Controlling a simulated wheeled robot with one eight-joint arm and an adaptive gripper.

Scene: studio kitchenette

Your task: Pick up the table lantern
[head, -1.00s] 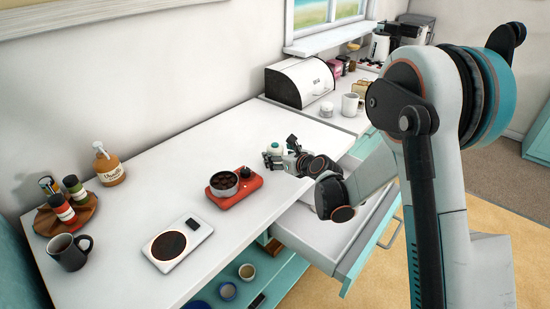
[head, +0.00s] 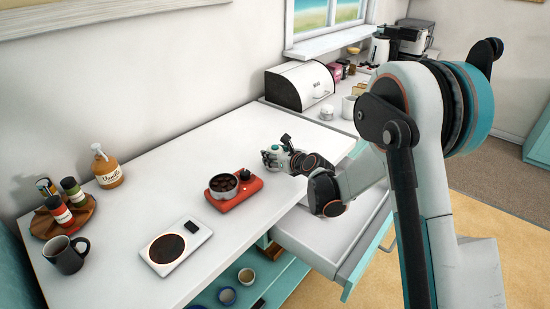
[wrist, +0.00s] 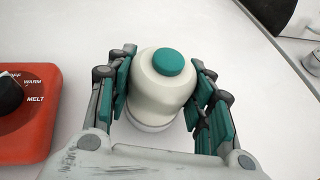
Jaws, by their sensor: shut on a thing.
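The table lantern (wrist: 160,88) is a cream, rounded body with a teal cap on top. It fills the middle of the wrist view, between the teal-padded fingers of my gripper (wrist: 163,92). The fingers are shut on its two sides, and it looks upright over the white counter. I cannot tell whether its base touches the counter. In the head view the lantern (head: 277,149) shows only in part, with my gripper (head: 274,157) around it, behind the red warmer.
A red melting warmer (head: 245,192) with a pot (head: 223,185) stands close to the left. A white scale (head: 176,247), a dark mug (head: 66,254) and an amber bottle (head: 107,167) are further left. A bread box (head: 300,86) stands behind. An open drawer (head: 330,235) juts out below the counter.

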